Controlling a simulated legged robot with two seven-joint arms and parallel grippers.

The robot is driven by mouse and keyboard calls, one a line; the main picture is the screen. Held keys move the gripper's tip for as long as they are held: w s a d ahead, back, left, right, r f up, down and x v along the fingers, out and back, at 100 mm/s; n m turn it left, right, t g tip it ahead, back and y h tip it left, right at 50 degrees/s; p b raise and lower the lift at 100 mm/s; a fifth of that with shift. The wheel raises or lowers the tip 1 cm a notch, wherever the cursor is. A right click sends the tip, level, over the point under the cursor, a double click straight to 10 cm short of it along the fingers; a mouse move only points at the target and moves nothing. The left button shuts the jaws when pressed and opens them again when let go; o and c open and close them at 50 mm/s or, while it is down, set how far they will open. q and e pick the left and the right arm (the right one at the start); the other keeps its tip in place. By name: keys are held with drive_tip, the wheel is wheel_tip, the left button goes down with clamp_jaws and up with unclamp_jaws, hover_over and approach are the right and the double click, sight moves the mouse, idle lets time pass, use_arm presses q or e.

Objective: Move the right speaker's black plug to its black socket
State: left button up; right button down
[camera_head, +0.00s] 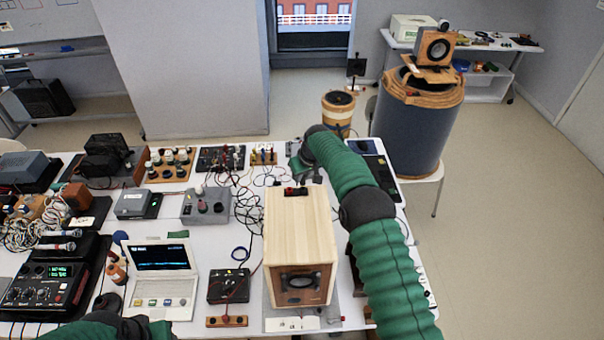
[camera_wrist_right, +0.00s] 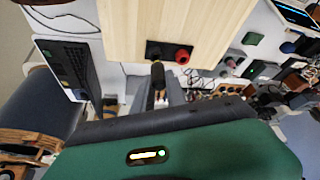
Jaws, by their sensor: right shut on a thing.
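The right speaker is a pale wooden box (camera_head: 300,235) with a dark driver on its front, standing on the table. On its back, a black terminal plate carries a red socket (camera_wrist_right: 183,54) and a black socket (camera_wrist_right: 154,50), seen in the right wrist view. My right gripper (camera_head: 304,175) is behind the speaker, close to this plate. It is shut on the black plug (camera_wrist_right: 158,74), whose end points at the black socket and lies very near it. I cannot tell whether they touch. My left arm shows at the bottom left; its gripper is not visible.
A laptop (camera_head: 161,258), a small black box (camera_head: 229,286) and a grey device (camera_head: 206,206) stand left of the speaker. Loose cables (camera_head: 243,207) lie beside it. A flat dark panel (camera_head: 375,165) lies to the right of my right gripper. The left table is crowded.

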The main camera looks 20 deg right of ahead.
drive_tip(key=shift+s, duration=0.1)
idle(0.3)
drive_tip(key=shift+f, duration=0.1)
drive_tip(key=shift+b, duration=0.35)
idle(0.8)
drive_tip(key=shift+s+f+b, duration=0.1)
drive_tip(key=shift+f+b, duration=0.55)
drive_tip(key=shift+f, duration=0.3)
drive_tip(key=c, duration=1.3)
unclamp_jaws()
drive_tip(key=shift+r, duration=0.15)
